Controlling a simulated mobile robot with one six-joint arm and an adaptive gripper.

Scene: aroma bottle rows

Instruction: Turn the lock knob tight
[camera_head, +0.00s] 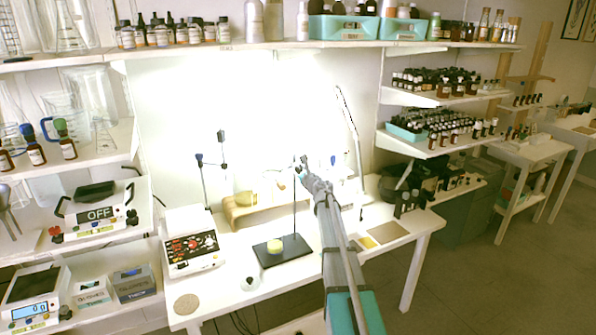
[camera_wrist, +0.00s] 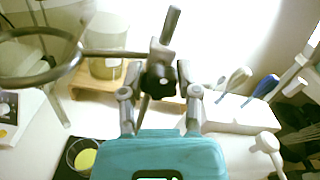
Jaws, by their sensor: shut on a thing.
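The black lock knob (camera_wrist: 158,82) sits on a grey clamp block (camera_wrist: 162,50) on the metal rod of a stand. In the wrist view, my gripper (camera_wrist: 160,92) has one finger on each side of the knob and is shut on it. A metal ring (camera_wrist: 62,68) on a side rod reaches left from the clamp. In the head view, my gripper (camera_head: 302,172) is at the upper part of the stand rod (camera_head: 295,210), and the knob is too small to make out there. The stand's black base plate (camera_head: 297,253) lies on the white table.
A glass beaker (camera_wrist: 108,45) stands on a wooden riser behind the ring. Blue and white-handled tools (camera_wrist: 265,86) stand at right. A control box (camera_head: 190,250) stands left on the table.

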